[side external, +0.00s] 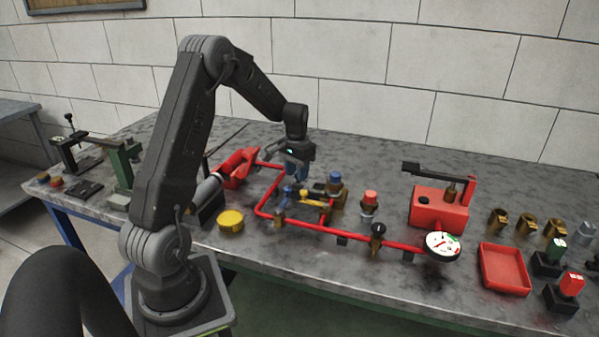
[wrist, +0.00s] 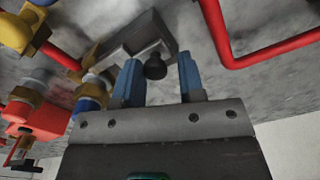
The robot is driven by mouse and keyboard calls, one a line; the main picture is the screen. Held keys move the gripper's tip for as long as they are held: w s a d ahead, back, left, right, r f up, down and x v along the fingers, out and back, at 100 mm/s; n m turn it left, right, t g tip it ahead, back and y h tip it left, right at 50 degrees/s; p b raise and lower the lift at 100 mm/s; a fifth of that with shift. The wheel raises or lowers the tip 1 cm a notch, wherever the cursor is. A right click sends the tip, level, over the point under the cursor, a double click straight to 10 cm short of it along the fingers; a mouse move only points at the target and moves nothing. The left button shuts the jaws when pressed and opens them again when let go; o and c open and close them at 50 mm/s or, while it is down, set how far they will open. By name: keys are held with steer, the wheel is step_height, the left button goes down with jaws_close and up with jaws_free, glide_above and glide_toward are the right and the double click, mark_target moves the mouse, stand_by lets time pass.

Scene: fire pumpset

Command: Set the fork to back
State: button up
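A dark grey angular bracket (wrist: 137,38) with a black round knob (wrist: 155,62) shows in the wrist view, just beyond my fingertips. It may be the fork, but I cannot tell for sure. My gripper (wrist: 158,72) has two blue fingers standing apart, with the knob appearing in the gap between them. A gap shows right of the knob; contact on the left is unclear. In the side view my gripper (side external: 295,172) points down, low over the bench behind the red pipework. The bracket is mostly hidden there.
A red pipe loop (side external: 330,230) with valves and a gauge (side external: 442,246) runs in front of my gripper. A blue-capped brass fitting (side external: 335,183) stands close right.

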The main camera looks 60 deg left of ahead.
steer(key=o, duration=0.3)
step_height(320, 180, up, 14)
stand_by(0.6)
steer(key=shift+f, duration=0.1)
